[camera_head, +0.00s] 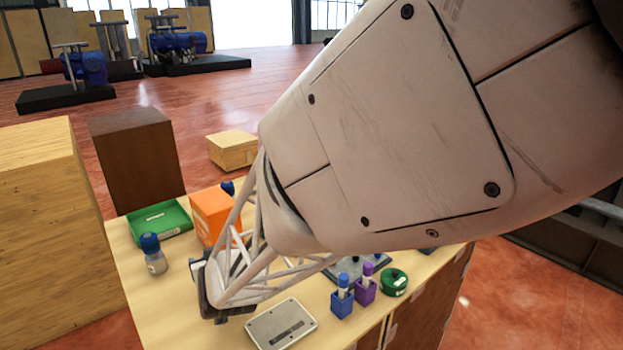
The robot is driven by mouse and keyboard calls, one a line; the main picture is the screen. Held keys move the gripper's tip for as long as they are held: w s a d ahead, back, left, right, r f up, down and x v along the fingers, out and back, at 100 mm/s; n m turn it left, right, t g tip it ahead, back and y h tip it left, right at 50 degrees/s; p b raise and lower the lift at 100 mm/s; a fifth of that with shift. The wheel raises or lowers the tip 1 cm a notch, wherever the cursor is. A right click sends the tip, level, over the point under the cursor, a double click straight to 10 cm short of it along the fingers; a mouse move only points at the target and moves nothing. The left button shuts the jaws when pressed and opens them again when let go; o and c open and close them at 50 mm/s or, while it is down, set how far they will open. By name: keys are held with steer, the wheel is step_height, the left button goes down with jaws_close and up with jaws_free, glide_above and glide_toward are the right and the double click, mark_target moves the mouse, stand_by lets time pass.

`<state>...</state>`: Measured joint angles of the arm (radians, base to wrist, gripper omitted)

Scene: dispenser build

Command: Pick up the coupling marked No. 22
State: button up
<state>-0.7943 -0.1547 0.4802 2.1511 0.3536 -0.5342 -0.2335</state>
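I cannot pick out a coupling marked No. 22; no marking is readable at this size. My gripper (216,300) is at the end of the white lattice arm, over the left middle of the light wooden table. Its dark end sits left of a flat grey plate (282,324). Its fingers are too small and hidden to show whether they are open or shut, and I see nothing clearly held. A blue holder (342,304) and a purple holder (365,292) each carry an upright vial. A round green piece (394,282) lies right of them. My arm hides much of the table.
A green tray (160,220), an orange box (209,214) and a blue-capped bottle (153,256) stand at the table's left. A dark tray (352,268) shows partly under my arm. Tall wooden blocks (45,240) stand beside the table. The front left tabletop is clear.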

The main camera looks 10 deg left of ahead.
steer(key=c, duration=1.3)
steer(key=shift+c, duration=0.2)
steer(key=shift+r, duration=0.2)
steer(key=shift+r, duration=0.45)
step_height(320, 180, up, 3)
steer(key=shift+d+f, duration=0.1)
steer(key=shift+f, duration=0.1)
steer(key=s+d+r, duration=0.1)
steer(key=s+d, duration=0.9)
steer(key=s, duration=0.2)
steer(key=shift+d, duration=0.2)
steer(key=shift+r, duration=0.1)
